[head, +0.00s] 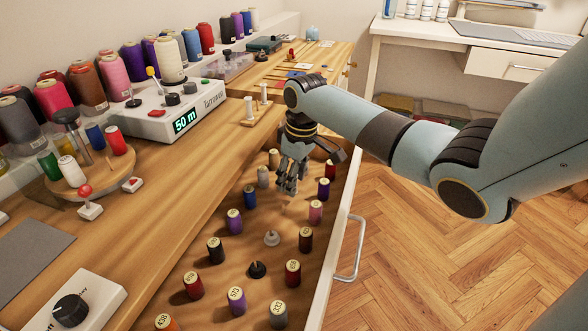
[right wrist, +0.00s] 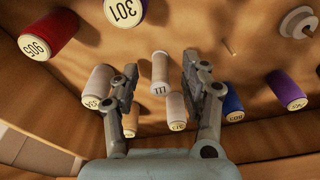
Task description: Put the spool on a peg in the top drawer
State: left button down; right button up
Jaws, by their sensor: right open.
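The open top drawer (head: 330,250) holds several upright spools with numbered tops. My right gripper (head: 290,185) hangs over its far part, jaws open and pointing down. In the right wrist view a pale beige spool marked 777 (right wrist: 160,70) stands between the open fingers (right wrist: 160,85), and none visibly grips it. In the head view my gripper seems to hide this spool. A thin bare peg (right wrist: 230,46) rises from the drawer floor to the right in the wrist view. I cannot tell which spool the task means. My left gripper is out of view.
A white cone-shaped piece (head: 271,238) and a black one (head: 257,270) stand among the drawer's spools. The worktop (head: 165,215) borders the drawer on the left.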

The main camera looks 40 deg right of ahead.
notch_tip(320, 180, up, 12)
jog(key=s, duration=0.1)
jog(key=shift+s+d, duration=0.2)
jog(key=shift+f, duration=0.1)
